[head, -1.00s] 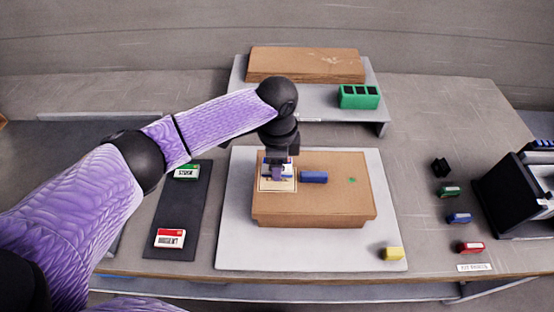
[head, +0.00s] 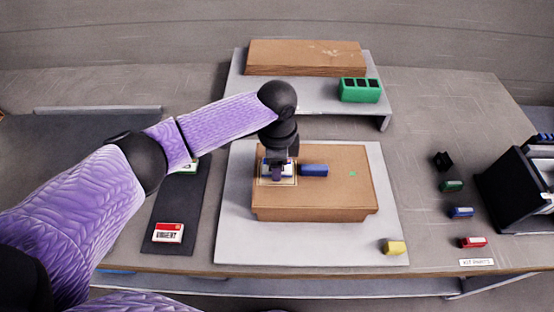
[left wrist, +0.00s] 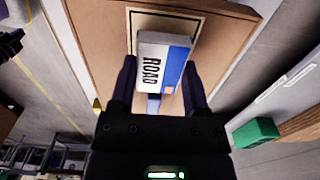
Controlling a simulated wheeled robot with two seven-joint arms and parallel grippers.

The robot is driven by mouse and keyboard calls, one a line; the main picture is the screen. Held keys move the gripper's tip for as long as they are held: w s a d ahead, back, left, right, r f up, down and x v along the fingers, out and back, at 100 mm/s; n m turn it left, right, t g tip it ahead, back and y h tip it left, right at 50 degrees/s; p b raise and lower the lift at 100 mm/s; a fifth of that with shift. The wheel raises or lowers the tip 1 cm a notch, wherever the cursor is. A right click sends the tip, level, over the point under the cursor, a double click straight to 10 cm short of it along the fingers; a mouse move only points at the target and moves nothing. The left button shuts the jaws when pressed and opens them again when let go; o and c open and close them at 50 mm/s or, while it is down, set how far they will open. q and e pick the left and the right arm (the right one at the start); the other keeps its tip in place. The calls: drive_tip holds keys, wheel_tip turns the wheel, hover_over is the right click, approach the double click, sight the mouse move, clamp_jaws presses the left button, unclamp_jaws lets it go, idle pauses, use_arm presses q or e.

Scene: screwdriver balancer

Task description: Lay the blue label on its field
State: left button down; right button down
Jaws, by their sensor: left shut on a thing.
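My left gripper (head: 277,174) is over the left part of the cardboard box top (head: 345,190). It is shut on the blue label, a white card with a blue band and the word "ROAD", which shows between the fingers (left wrist: 160,72) in the left wrist view (left wrist: 153,62). The label is over the outlined field (head: 262,184), whose dark border also shows in that view (left wrist: 132,30). Whether the label touches the box cannot be told. My right gripper is not in view.
A blue block (head: 314,170) lies on the box just right of the field. A dark mat (head: 178,215) at left holds a red label (head: 168,232) and a partly hidden green one (head: 188,168). A yellow block (head: 394,247) sits on the grey board (head: 300,252).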

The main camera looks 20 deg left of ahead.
use_arm(q)
drive_tip(key=shift+f, duration=0.35)
idle(0.3)
unclamp_jaws()
drive_tip(key=shift+r, duration=0.1)
wheel_tip(320, 180, up, 10)
drive_tip(key=p, duration=0.3)
drive_tip(key=shift+p, duration=0.35)
drive_tip(key=shift+f, duration=0.2)
